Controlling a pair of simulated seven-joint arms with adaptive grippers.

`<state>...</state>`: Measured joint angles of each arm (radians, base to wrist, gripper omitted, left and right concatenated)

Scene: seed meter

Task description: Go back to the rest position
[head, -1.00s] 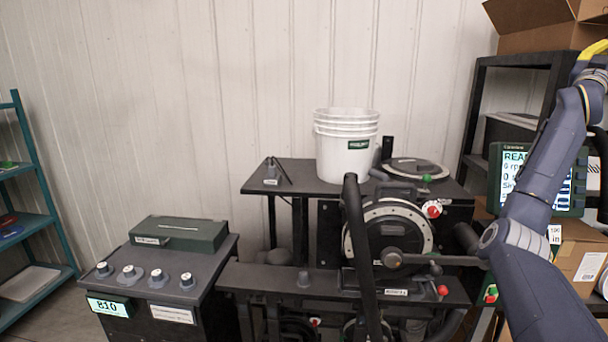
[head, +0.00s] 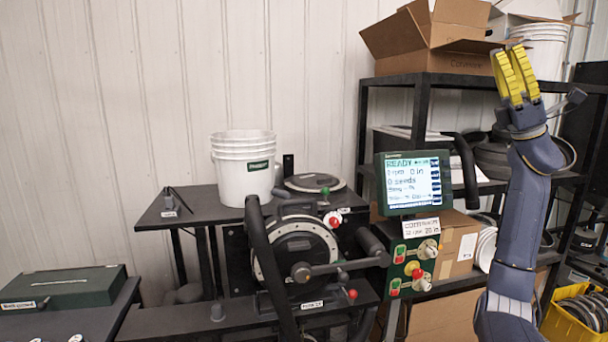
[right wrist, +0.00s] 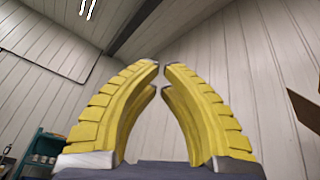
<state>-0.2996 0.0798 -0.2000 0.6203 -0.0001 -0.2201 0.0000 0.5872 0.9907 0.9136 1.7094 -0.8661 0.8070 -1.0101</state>
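My right gripper (head: 509,51) is raised at the upper right of the head view, its yellow fingers pointing up in front of the cardboard box and shelf. In the right wrist view its fingertips (right wrist: 161,67) nearly meet, with only a sliver between them and nothing held. The seed meter (head: 297,255) stands left of the arm, with its dial and crank handle clear of the gripper. A white bucket (head: 243,183) stands upright on the stand's black top. My left gripper is not in view.
A display reading READY (head: 413,183) and a button panel (head: 414,266) stand between the meter and my right arm. A black shelf (head: 450,82) carries an open cardboard box (head: 425,38). A green case (head: 65,287) lies at lower left. Wall and ceiling surround the fingers in the wrist view.

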